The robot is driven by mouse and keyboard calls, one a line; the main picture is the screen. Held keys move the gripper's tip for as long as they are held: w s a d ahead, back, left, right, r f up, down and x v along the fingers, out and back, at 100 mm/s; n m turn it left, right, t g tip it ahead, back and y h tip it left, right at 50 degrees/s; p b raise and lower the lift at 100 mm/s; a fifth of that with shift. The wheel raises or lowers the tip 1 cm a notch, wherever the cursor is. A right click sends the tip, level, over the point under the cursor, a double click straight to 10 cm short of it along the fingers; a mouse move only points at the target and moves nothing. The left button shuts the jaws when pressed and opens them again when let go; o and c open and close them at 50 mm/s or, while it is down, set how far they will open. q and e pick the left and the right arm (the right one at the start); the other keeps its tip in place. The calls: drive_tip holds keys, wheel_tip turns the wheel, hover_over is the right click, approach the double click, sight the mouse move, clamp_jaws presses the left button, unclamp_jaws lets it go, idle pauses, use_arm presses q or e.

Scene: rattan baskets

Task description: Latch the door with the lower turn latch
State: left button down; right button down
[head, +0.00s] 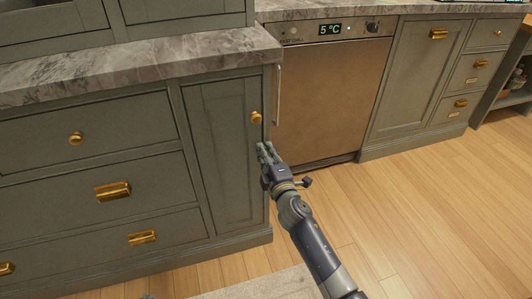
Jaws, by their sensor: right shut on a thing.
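The narrow grey-green cabinet door (222,155) stands in the lower cabinet left of the bronze appliance. It looks flush with its frame. A round gold knob (256,117) sits near its upper right edge. My right gripper (264,153) is at the door's right edge, below the knob. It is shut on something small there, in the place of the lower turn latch. The fingers hide the latch, so I cannot tell its angle. No upper latch can be made out. My left gripper is not in view.
A bronze-fronted appliance (325,100) with a "5 °C" display and a vertical handle (278,95) stands just right of the door. Drawers (85,130) lie to the left under a marble counter (140,65). The wooden floor (420,215) at the right is clear.

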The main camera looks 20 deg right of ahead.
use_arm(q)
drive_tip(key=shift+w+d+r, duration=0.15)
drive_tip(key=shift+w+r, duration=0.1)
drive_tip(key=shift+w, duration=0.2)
use_arm(e)
drive_tip(key=shift+f+n, duration=0.15)
drive_tip(key=shift+n, duration=0.45)
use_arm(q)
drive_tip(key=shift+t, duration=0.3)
use_arm(e)
drive_tip(key=c, duration=1.6)
unclamp_jaws()
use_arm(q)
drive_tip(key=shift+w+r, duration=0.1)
use_arm(e)
drive_tip(key=s, duration=1.2)
drive_tip(key=shift+d, duration=0.2)
